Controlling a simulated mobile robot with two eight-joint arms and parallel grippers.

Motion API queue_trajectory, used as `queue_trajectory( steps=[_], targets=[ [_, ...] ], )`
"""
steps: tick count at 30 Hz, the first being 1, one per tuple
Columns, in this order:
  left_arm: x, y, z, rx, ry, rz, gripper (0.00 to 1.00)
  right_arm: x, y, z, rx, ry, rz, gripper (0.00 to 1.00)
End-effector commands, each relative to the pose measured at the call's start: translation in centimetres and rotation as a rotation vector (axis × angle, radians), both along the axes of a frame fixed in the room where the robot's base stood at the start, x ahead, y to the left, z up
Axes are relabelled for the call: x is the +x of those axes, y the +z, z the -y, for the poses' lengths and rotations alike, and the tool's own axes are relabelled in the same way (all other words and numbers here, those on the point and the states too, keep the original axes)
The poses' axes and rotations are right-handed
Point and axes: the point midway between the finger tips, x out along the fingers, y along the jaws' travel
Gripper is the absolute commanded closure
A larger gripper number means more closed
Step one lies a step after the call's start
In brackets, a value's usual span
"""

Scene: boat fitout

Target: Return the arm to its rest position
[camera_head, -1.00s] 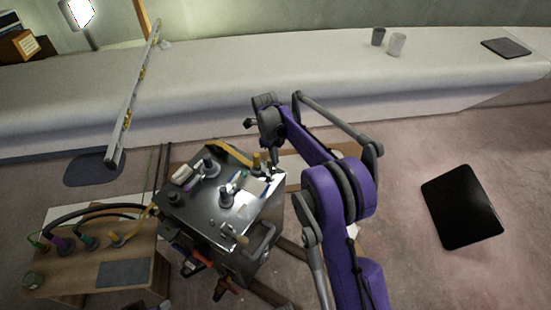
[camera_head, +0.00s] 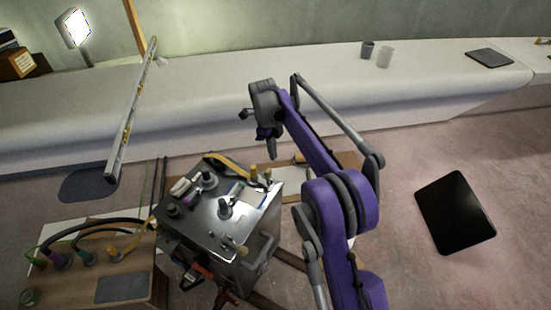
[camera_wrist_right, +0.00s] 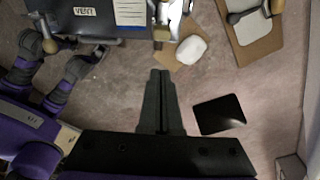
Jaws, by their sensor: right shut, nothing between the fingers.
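My purple and grey right arm reaches up through the middle of the head view. Its gripper (camera_head: 271,150) hangs over the floor just beyond the far right corner of the metal box (camera_head: 214,243). In the right wrist view the right gripper's fingers (camera_wrist_right: 160,76) are together and empty, over bare floor, with part of the box's top edge further up. My left gripper does not show in the head view.
Tools and fittings lie on the metal box. A wooden bench (camera_head: 75,292) with cables stands at the left. A spirit level (camera_head: 133,108) leans on the white ledge (camera_head: 210,92). A black panel (camera_head: 455,212) lies on the floor at right.

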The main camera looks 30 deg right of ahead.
Motion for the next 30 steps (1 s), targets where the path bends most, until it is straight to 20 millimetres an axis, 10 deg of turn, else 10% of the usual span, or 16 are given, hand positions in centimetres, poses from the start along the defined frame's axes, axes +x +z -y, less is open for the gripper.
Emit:
queue_trajectory(
  steps=[17, 30],
  targets=[
    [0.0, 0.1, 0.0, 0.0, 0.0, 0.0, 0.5, -0.1, 0.4, -0.1, 0.001, 0.009, 0.001, 1.0],
    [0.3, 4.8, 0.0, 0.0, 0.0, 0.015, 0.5, -9.2, 10.9, -4.8, 0.014, 0.843, 0.122, 1.0]
  ],
)
